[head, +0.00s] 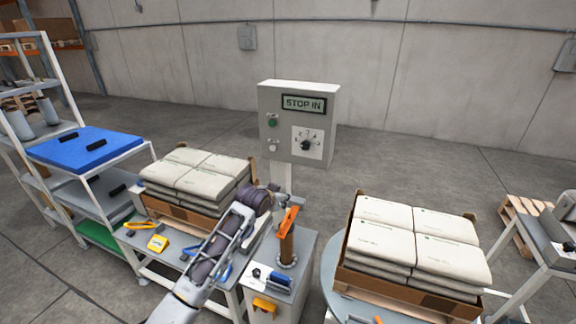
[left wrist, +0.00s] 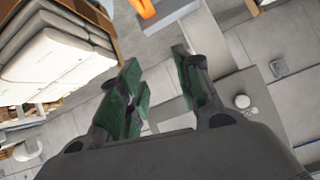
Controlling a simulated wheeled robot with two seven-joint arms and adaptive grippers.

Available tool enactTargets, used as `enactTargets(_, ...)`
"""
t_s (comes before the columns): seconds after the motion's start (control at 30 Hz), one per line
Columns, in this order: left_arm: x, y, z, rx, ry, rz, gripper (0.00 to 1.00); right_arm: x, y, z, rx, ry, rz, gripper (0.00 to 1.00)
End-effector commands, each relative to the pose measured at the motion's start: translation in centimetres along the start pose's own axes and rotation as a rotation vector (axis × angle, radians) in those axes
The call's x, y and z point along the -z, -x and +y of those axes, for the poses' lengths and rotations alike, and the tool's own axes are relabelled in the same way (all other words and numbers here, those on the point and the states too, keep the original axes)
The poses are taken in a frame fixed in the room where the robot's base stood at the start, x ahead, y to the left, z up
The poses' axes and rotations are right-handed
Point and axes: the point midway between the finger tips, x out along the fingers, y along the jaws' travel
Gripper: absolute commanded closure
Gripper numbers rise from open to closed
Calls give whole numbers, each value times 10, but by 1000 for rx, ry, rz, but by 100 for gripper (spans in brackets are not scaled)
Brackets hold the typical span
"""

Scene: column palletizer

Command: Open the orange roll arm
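The orange roll arm (head: 288,221) stands at the top of a brown upright roll (head: 287,245) on a grey cabinet, in the middle of the head view. An orange piece, probably the same arm, shows at the top edge of the left wrist view (left wrist: 147,8). My left gripper (head: 274,189) is just left of and above the orange arm in the head view, apart from it as far as I can tell. In the left wrist view its two green-padded fingers (left wrist: 158,85) are spread with nothing between them. My right gripper is in neither view.
A control box (head: 299,122) reading "STOP IN" stands behind on a post. Stacked sacks (head: 205,170) are at left and more sacks (head: 415,245) at right. A yellow device (head: 158,243) and blue-handled tools lie on the bench. A blue-topped shelf (head: 85,146) is farther left.

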Motion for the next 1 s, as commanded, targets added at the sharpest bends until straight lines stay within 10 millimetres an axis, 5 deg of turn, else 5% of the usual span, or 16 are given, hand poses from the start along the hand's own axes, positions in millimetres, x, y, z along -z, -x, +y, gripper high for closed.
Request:
enactTargets(0.27,-21,5,7,-8,15,-26,66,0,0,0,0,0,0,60)
enactTargets(1.0,-172,76,38,-27,133,-242,66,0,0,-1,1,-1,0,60)
